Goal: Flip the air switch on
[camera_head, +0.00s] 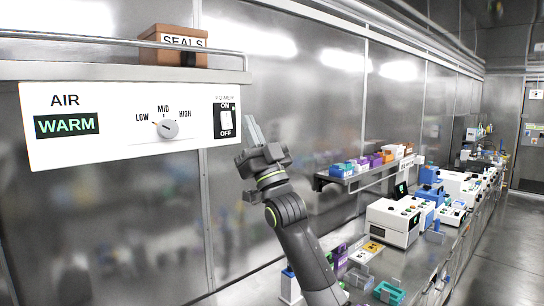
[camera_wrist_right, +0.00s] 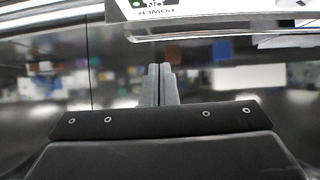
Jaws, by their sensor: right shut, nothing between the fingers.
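The white AIR panel (camera_head: 105,150) hangs on the metal wall at the upper left in the head view, with a green WARM display (camera_head: 66,124) and a round knob (camera_head: 168,129). At its right end is the power switch (camera_head: 226,121), a white rocker on a black plate marked ON above and OFF below; a small green mark shows near ON. My right gripper (camera_head: 251,122) is shut and empty, fingers pointing up, just right of the switch and apparently apart from it. In the right wrist view its closed fingers (camera_wrist_right: 162,72) stand below the upside-down panel edge (camera_wrist_right: 225,10). My left gripper is out of view.
A shelf with a rail carries a brown SEALS box (camera_head: 172,46) above the panel. A wall shelf of coloured boxes (camera_head: 365,170) and a bench with white instruments (camera_head: 393,222) lie to the right. The wall below the panel is clear.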

